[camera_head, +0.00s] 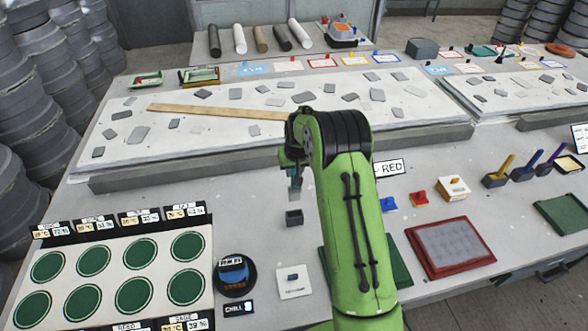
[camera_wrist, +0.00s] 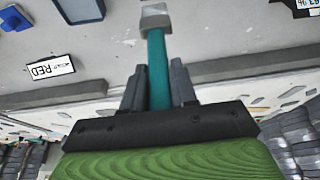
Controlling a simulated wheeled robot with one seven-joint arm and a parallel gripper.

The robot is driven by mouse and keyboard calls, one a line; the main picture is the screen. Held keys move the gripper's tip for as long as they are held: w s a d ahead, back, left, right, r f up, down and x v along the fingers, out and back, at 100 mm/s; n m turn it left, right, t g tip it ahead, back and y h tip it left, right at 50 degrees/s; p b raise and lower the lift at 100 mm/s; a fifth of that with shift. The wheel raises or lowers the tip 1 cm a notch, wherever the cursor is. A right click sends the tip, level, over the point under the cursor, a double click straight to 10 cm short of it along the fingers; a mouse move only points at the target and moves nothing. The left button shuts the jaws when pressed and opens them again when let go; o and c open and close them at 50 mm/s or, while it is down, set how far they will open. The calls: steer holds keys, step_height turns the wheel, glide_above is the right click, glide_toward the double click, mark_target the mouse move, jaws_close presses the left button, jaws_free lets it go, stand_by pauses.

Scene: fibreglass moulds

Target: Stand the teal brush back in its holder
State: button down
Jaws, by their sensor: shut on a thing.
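My gripper (camera_wrist: 158,88) is shut on the teal brush (camera_wrist: 156,55), whose handle runs between the fingers in the wrist view. The brush's pale grey end (camera_wrist: 155,17) points away from the gripper. In the head view my gripper (camera_head: 293,160) is over the table with the brush (camera_head: 295,188) hanging below it, roughly upright. A small dark grey box-shaped holder (camera_head: 293,218) stands on the table just below the brush, which looks clear of it. A dark block, likely this holder (camera_wrist: 80,8), shows at the top of the wrist view, beside the brush end.
Holders with yellow (camera_head: 501,168), blue and purple brushes stand at the right. A RED sign (camera_head: 390,168), a white switch box (camera_head: 292,280), a round dark device (camera_head: 234,275) and a mat with green discs (camera_head: 150,255) are nearby. A raised grey slab (camera_head: 240,145) lies behind.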

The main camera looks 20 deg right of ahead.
mark_target(295, 192)
steer(key=shift+w+f, duration=0.1)
steer(key=shift+f, duration=0.15)
step_height(295, 192, down, 12)
steer(key=b, duration=1)
steer(key=shift+r, duration=0.25)
steer(key=shift+f+b, duration=0.45)
steer(key=shift+b, duration=0.2)
steer(key=c, duration=0.8)
jaws_free()
steer(key=v, duration=1.6)
